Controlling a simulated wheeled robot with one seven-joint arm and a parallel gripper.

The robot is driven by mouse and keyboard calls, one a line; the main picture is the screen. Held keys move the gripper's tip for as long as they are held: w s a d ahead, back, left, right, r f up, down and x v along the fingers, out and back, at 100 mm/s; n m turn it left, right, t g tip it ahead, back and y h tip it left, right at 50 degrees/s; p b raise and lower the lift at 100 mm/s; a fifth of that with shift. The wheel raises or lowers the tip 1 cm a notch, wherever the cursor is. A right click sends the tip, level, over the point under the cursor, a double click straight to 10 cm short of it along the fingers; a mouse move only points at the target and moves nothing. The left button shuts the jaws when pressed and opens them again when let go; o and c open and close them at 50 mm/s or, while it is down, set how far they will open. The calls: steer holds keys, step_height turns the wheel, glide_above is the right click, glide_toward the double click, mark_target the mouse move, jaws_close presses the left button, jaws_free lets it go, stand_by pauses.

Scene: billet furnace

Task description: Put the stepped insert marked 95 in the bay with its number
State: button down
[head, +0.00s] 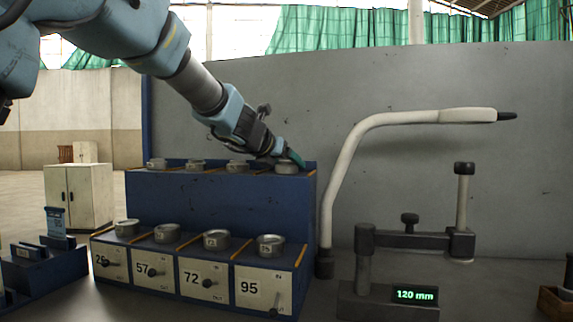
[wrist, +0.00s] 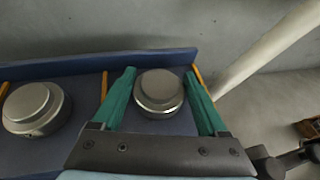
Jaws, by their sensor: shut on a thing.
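My gripper (head: 291,160) is at the right end of the upper shelf of the blue rack (head: 218,205). In the wrist view, my gripper's green fingers (wrist: 160,73) stand on either side of a round stepped metal insert (wrist: 158,92) and are shut on it. It also shows in the head view (head: 287,169); no number on it can be read. The bay marked 95 (head: 263,289) is at the right end of the lower row. A round metal insert (head: 270,246) sits on top of that bay, its small label too blurred to read surely.
Other upper-shelf inserts stand to the left, the nearest (wrist: 32,108) one divider away. Bays 57 (head: 153,271) and 72 (head: 203,281) also have metal pieces on top. A pale curved pipe (head: 335,190) rises right of the rack, beside a gauge reading 120 mm (head: 415,295).

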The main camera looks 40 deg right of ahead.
jaws_free()
steer(key=shift+a+r, duration=0.1)
steer(key=shift+r, duration=0.05)
steer(key=p+v, duration=0.1)
steer(key=v, duration=1)
steer(key=shift+s+a, duration=0.2)
steer(key=shift+a, duration=0.15)
steer(key=shift+r, duration=0.1)
